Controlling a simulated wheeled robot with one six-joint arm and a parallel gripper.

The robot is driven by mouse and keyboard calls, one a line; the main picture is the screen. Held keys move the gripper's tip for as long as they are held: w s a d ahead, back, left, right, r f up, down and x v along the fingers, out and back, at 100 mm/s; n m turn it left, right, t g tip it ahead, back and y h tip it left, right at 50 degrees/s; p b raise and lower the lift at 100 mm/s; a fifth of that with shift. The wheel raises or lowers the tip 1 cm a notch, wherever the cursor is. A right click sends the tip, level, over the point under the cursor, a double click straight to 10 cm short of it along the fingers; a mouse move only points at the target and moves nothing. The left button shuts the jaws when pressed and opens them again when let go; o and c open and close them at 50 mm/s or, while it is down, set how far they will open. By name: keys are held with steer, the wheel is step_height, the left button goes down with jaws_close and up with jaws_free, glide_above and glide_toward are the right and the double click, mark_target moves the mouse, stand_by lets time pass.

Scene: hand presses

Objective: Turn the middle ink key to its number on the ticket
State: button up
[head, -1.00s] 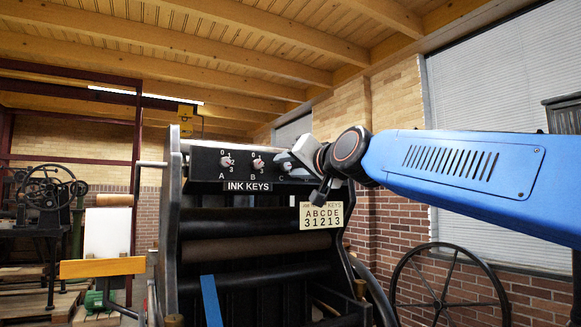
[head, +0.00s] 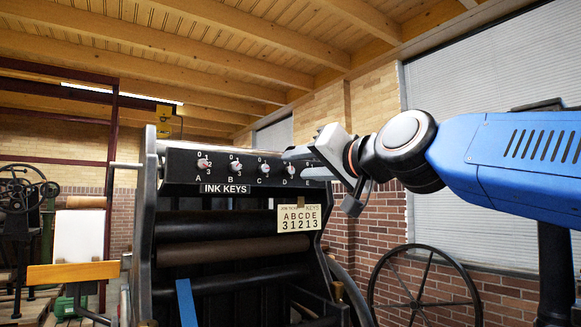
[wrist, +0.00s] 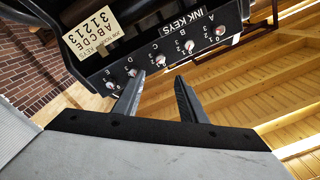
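The black ink-key panel (head: 180,187) carries a row of pale keys lettered A to E, each with small numbers. The middle key, C (head: 264,168), is uncovered in the head view; its pointing direction is too small to read. The cream ticket (head: 292,218) below the panel reads ABCDE over 31213, so 2 stands under C. My gripper (head: 286,154) is near the panel's right end, overlapping it above D and E. In the wrist view, upside down, my gripper (wrist: 160,75) is open and empty, with key C (wrist: 160,61) just beyond the gap between the fingers, apparently untouched.
Key B (head: 236,166) and key D (head: 290,170) sit close on either side of C. Dark rollers (head: 225,248) lie below the panel. A large spoked wheel (head: 420,285) stands at the right by the brick wall.

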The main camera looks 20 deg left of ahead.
steer(key=shift+v, duration=1.45)
